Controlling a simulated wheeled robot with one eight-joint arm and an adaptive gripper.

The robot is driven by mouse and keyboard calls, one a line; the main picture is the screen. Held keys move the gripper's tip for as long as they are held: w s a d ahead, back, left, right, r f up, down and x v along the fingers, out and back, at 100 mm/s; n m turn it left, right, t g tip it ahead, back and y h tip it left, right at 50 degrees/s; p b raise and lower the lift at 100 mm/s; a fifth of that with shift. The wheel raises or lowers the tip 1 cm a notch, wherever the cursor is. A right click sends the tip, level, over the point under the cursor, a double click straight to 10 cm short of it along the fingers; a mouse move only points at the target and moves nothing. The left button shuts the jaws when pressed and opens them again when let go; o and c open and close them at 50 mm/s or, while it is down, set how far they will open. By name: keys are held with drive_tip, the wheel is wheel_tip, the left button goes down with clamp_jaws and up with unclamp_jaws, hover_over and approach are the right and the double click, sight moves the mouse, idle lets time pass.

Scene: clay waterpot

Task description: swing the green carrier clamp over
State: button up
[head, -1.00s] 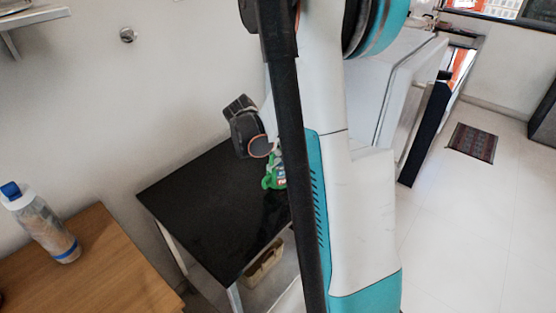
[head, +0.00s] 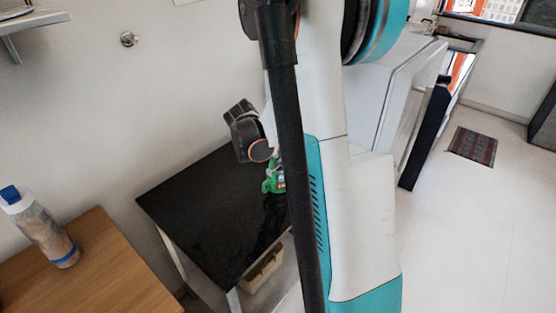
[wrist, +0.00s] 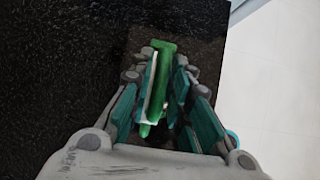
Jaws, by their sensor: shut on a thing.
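The green carrier clamp (wrist: 162,80) is a bright green piece with a pale strip along its left side in the wrist view. My gripper (wrist: 165,60) has its teal-padded fingers closed around it from both sides. In the head view the clamp shows as a small green patch (head: 270,180) at the black table's far right part, just left of my dark arm column. That column hides part of the clamp and most of the gripper there. How the clamp is joined to anything beneath it cannot be told.
The black table (head: 200,215) has a bare glossy top, with a beige basket (head: 262,272) below. A wooden table (head: 95,265) at the left holds a blue-capped bottle (head: 42,230). A wall stands behind. Open floor (head: 465,220) lies right.

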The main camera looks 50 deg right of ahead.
drive_tip(key=shift+d+r+y+p, duration=0.35)
drive_tip(key=shift+r+y+p, duration=0.05)
drive_tip(key=shift+y+p, duration=0.5)
drive_tip(key=shift+d+r+y+p, duration=0.2)
drive_tip(key=shift+r+y+p, duration=0.05)
drive_tip(key=shift+y+p, duration=0.15)
drive_tip(key=shift+d+y, duration=0.15)
drive_tip(key=shift+y, duration=0.35)
drive_tip(key=shift+w+d+r+y+p, duration=0.1)
drive_tip(key=shift+d+r+y+p, duration=0.3)
drive_tip(key=shift+y, duration=0.5)
drive_tip(key=shift+f, duration=0.1)
